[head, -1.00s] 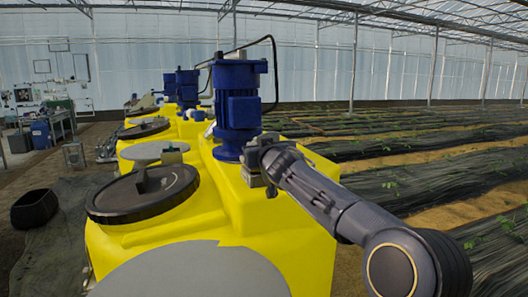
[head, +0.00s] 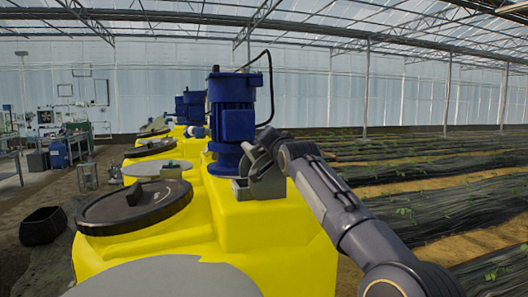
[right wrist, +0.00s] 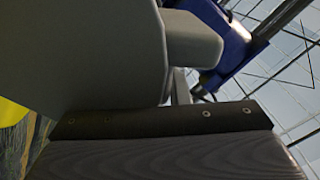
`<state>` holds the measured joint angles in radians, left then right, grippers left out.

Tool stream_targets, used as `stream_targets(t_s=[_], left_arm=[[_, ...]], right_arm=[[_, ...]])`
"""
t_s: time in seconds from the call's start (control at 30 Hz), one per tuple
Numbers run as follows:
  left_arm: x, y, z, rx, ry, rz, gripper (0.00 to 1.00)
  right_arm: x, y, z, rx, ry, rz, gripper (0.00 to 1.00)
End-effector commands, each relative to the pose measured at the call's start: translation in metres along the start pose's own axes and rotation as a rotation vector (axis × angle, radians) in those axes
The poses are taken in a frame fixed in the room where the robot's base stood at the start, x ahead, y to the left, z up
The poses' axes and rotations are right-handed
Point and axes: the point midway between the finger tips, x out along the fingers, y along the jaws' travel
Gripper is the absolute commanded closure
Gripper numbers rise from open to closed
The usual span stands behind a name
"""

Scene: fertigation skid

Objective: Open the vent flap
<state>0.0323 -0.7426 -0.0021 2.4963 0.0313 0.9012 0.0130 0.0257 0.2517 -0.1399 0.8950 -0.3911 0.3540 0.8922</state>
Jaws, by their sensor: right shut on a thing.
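The grey vent (head: 241,189) sits on the yellow tank beside the blue motor. Its grey flap (head: 267,183) stands tilted up from the vent's box. My right gripper (head: 262,150) is shut at the flap's upper edge, its arm reaching in from the right. In the right wrist view the flap shows as a broad grey plate (right wrist: 85,50) with a protruding lip (right wrist: 192,40), close to a dark ribbed finger pad (right wrist: 165,158). The exact grip contact is hidden. My left gripper is not in view.
The blue motor (head: 232,120) with its black cable stands right behind the vent. A round black lid (head: 135,207) lies on the yellow tank (head: 285,265) at left. More yellow tanks with motors line up behind. Planted rows (head: 430,215) lie to the right.

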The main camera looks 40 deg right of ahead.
Motion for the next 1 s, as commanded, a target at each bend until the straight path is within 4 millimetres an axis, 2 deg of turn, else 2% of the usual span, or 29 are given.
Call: stream_targets(t_s=[0.5, 1.0], left_arm=[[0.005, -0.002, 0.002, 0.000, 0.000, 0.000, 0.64], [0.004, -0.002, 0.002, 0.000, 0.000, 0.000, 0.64]], right_arm=[[0.000, 0.027, -0.019, 0.423, 0.005, 0.006, 1.00], [0.000, 0.040, -0.022, 0.579, 0.002, 0.008, 1.00]])
